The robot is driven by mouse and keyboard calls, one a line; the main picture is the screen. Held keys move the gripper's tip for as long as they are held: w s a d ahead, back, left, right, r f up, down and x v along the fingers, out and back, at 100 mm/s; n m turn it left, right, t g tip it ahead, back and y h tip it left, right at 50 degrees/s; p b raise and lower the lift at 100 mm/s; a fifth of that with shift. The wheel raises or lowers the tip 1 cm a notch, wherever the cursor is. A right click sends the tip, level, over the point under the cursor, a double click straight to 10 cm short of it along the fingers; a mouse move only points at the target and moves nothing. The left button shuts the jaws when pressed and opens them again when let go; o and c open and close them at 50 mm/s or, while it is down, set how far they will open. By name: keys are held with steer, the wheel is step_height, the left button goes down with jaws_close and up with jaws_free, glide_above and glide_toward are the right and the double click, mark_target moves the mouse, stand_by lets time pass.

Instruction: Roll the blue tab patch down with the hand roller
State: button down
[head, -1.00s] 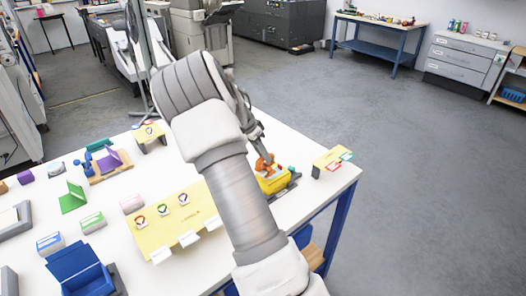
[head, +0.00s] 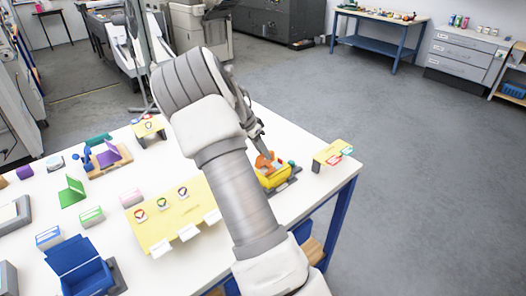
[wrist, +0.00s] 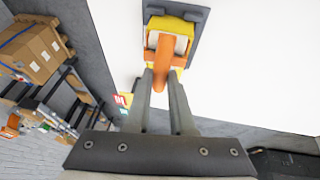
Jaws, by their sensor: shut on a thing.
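The hand roller shows in the wrist view as an orange handle (wrist: 162,62) with a pale part at its far end. My gripper (wrist: 162,75) is shut on the handle, one finger on each side. The roller's far end is at a yellow holder (wrist: 170,24) on a dark grey base. I cannot tell whether it rests there or is lifted clear. In the head view my gripper (head: 264,154) is partly hidden by my arm, over the yellow holder (head: 275,180) near the table's right edge. I cannot make out the blue tab patch with certainty; small pieces are unclear.
The white table (head: 120,265) holds a yellow board (head: 165,218) with marked tabs, a small yellow stand (head: 332,152) at the right corner, a blue folded piece (head: 78,265), a green one (head: 73,192) and a purple one (head: 108,157). Open floor lies right.

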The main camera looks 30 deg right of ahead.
steer(key=shift+f, duration=0.4)
